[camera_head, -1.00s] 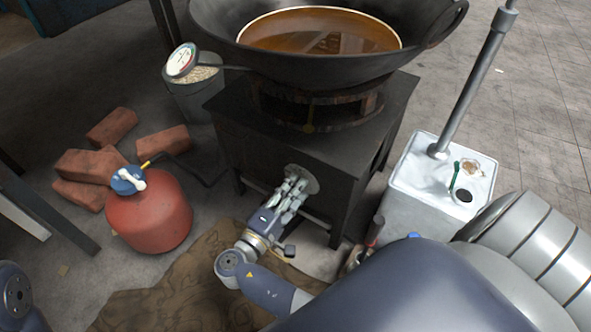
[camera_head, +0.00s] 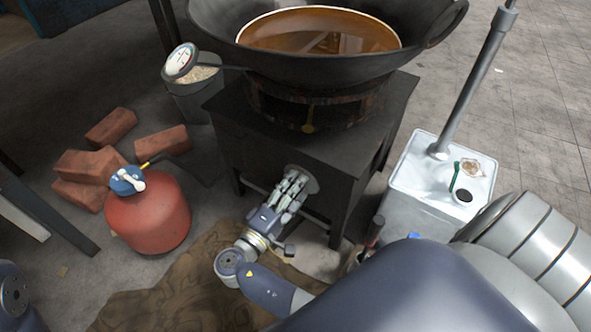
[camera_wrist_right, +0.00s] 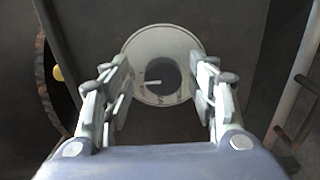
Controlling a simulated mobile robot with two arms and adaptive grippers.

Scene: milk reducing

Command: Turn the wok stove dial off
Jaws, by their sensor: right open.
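The wok stove (camera_head: 300,150) is a dark box stand under a large black wok (camera_head: 300,62). Its dial shows in the right wrist view as a pale round plate (camera_wrist_right: 140,45) with a dark knob (camera_wrist_right: 162,76) at its centre, bearing a short white mark. My right gripper (camera_head: 294,186) is at the stove's front face, in front of the dial. In the right wrist view its two fingers (camera_wrist_right: 162,100) are open, one on each side of the knob, with visible space between. I cannot tell how deep they reach. In the head view the gripper mostly hides the dial. My left gripper is not in view.
The wok holds brown liquid (camera_head: 320,35). A red gas canister (camera_head: 150,215) and several bricks (camera_head: 92,165) lie to the left. A white container (camera_head: 445,170) with a pole stands at right.

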